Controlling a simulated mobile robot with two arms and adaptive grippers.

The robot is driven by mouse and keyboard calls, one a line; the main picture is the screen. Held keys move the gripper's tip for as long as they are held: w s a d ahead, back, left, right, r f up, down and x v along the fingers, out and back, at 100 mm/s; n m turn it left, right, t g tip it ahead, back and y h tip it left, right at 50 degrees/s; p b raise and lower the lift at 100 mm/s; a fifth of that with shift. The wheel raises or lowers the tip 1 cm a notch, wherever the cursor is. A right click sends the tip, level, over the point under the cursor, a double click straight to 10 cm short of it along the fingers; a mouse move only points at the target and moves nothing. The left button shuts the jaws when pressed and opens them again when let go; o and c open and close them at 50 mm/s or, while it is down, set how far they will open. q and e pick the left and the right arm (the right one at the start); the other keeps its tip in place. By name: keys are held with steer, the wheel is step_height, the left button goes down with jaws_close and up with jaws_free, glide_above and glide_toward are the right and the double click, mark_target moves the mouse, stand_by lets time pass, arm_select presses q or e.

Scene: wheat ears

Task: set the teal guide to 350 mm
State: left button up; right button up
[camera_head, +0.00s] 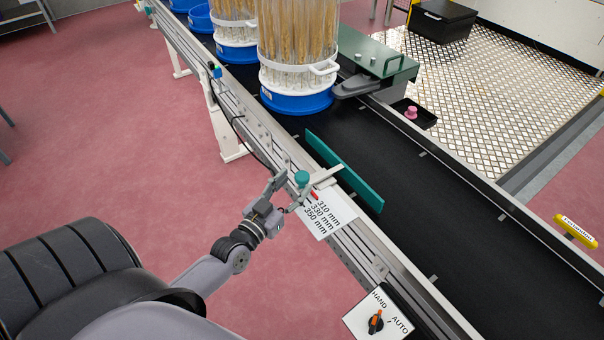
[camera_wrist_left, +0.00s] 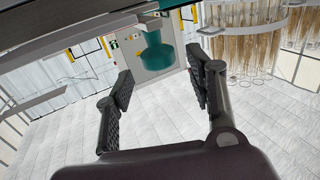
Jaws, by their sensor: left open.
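The teal guide (camera_head: 345,172) is a long flat bar over the black belt, carried on a grey arm from the near rail. Its teal knob (camera_head: 302,178) stands on the rail and also shows in the left wrist view (camera_wrist_left: 157,54). A white scale plate (camera_head: 327,216) beside it reads 310, 330 and 350 mm. A small red mark (camera_head: 314,195) sits at the plate's upper end, nearest the 310 line. My left gripper (camera_head: 289,190) is open and empty beside the knob; in the wrist view the knob appears between and beyond the fingertips. My right gripper is not in view.
Clear cylinders of wheat ears on blue bases (camera_head: 296,97) stand on the belt upstream. A green-topped unit (camera_head: 372,58) stands at the far side. A HAND/AUTO switch (camera_head: 376,321) is at the near rail, and a yellow handle (camera_head: 575,230) at right.

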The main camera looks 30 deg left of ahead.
mark_target(298, 180)
arm_select(q)
steer(key=shift+w, duration=2.25)
steer(key=shift+c, duration=0.5)
jaws_close()
